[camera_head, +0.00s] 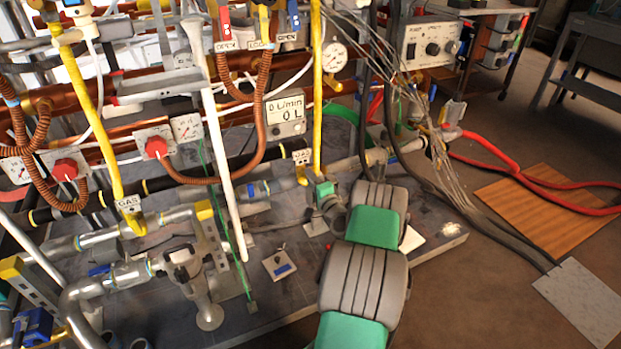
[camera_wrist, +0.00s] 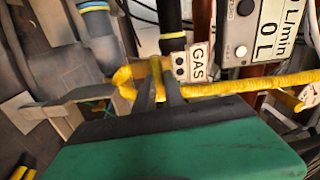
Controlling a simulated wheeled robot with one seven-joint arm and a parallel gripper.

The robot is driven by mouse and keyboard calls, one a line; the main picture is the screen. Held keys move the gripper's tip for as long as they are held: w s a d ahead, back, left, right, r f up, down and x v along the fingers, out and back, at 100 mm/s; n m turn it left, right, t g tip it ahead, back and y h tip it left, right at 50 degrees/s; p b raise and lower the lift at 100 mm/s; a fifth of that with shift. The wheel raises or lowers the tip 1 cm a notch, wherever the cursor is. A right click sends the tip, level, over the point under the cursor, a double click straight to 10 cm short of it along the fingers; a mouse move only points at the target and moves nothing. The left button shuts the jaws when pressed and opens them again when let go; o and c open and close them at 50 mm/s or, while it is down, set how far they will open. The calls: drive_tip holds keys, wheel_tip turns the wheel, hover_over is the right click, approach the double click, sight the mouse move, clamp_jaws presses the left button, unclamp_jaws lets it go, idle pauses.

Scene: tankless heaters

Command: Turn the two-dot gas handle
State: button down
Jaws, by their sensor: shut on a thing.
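The two-dot gas handle (camera_wrist: 157,72) is yellow. It sits beside a white GAS tag (camera_wrist: 200,62) with two dark dots, below a dark pipe in the wrist view. My gripper (camera_wrist: 153,88) is shut on this handle, with its dark fingers on either side of it. In the head view the handle (camera_head: 302,174) is small, under a small tag (camera_head: 301,156). My gripper (camera_head: 309,183) reaches it from the right, and the arm partly covers the pipework behind. The exact finger contact is too small to tell there.
Another yellow gas handle (camera_head: 136,224) with a GAS tag stands at the left. A yellow pipe (camera_head: 317,90), a flow display (camera_head: 286,116) and copper hoses crowd close behind. Loose cables (camera_head: 425,120) hang to the right. Open floor lies at the lower right.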

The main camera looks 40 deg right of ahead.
drive_tip(key=shift+m, duration=0.3)
idle(0.4)
drive_tip(key=c, duration=1.4)
unclamp_jaws()
drive_tip(key=shift+c, duration=0.2)
drive_tip(key=p+v, duration=0.2)
drive_tip(key=v, duration=0.5)
drive_tip(key=shift+s+a, duration=0.2)
drive_tip(key=shift+s, duration=0.2)
